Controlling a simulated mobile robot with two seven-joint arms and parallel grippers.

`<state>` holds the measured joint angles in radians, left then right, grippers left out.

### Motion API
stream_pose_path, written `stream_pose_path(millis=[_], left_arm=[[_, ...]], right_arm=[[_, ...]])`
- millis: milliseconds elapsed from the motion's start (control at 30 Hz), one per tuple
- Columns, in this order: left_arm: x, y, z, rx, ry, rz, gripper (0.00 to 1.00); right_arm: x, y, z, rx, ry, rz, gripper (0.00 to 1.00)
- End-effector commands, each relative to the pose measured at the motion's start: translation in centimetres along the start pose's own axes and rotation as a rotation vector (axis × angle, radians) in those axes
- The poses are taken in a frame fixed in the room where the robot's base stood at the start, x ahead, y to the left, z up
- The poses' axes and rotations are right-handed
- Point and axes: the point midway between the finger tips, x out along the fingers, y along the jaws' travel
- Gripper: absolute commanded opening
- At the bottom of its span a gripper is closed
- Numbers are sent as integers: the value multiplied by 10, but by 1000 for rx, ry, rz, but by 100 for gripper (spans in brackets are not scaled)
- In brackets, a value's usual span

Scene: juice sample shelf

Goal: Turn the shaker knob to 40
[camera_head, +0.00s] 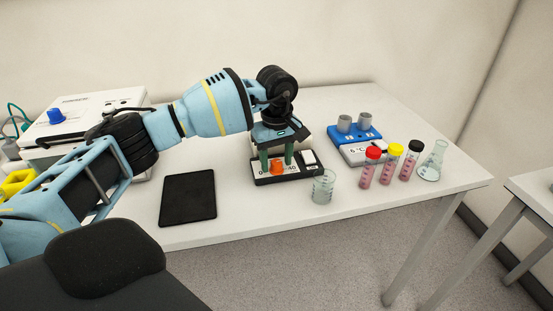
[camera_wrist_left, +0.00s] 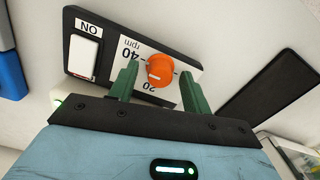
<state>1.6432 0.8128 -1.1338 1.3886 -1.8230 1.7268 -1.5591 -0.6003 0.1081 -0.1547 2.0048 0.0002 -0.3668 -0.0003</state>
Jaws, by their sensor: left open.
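The orange shaker knob (camera_head: 277,168) is on the front panel of the shaker (camera_head: 291,178). It is large in the left wrist view (camera_wrist_left: 160,70), where a small pale mark shows on its face. The scale appears upside down there, with "20", "40" and "rpm" legible; I cannot tell the exact setting. My left gripper (camera_head: 277,160) is open, its green fingers on either side of the knob. In the left wrist view the gripper (camera_wrist_left: 158,70) shows gaps between fingers and knob. My right gripper is not in view.
A white switch marked "ON" (camera_wrist_left: 83,52) sits beside the scale. A glass beaker (camera_head: 323,187) stands close in front of the shaker. Capped tubes (camera_head: 390,164), a flask (camera_head: 433,160) and a blue-topped device (camera_head: 356,140) are to the right. A black pad (camera_head: 188,198) lies to the left.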

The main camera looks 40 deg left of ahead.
Motion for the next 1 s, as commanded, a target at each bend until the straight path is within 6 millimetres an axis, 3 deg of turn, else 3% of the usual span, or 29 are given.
stream_pose_path(millis=[500,1000], left_arm=[[-70,1,0,1,0,3,48],[-76,0,0,1,0,1,48]], right_arm=[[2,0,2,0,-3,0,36],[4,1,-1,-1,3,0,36]])
